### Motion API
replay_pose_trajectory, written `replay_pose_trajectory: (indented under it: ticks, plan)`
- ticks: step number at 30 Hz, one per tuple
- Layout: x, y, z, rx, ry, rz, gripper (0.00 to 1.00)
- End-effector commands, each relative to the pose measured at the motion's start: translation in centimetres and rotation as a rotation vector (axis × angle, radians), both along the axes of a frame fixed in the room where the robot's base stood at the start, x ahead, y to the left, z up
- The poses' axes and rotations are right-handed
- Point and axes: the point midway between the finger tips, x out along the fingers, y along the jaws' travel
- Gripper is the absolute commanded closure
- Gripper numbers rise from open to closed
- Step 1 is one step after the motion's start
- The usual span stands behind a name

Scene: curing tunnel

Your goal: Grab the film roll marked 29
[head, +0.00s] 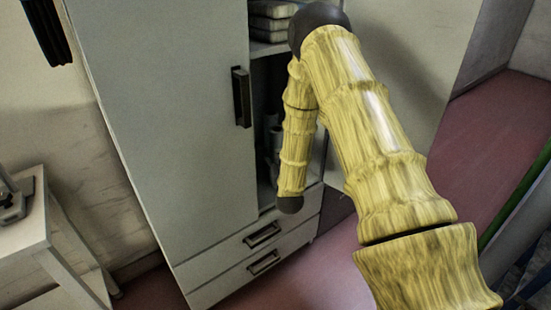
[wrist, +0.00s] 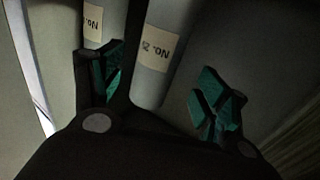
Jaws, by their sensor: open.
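In the wrist view, my gripper (wrist: 160,84) is open, with green pads on its dark fingers. A pale grey roll (wrist: 170,70) stands behind the gap between the fingers, with a cream label that appears upside down. The label shows "No." and what looks like a 2; I cannot read a full 29. A second pale roll (wrist: 92,10) is to its left, its label partly covered by the left finger, its number hidden. Nothing is visibly held. In the head view, my arm hides the gripper, and the rolls cannot be told apart in the dark cabinet opening.
A grey cabinet (head: 165,110) has one door panel with a dark handle (head: 241,97), an open right side and drawers (head: 262,235) below. Folded items (head: 270,10) lie on its upper shelf. A small table (head: 30,225) stands at left.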

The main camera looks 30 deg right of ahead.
Motion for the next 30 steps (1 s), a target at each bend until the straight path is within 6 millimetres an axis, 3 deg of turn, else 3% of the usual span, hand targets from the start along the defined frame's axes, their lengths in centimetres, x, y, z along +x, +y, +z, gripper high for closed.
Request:
replay_pose_trajectory:
  ticks: [21,30]
  plan:
    - [6.1,-2.7,0.7,0.001,0.003,0.006,0.26]
    - [6.3,-2.8,0.7,0.001,0.003,0.006,0.27]
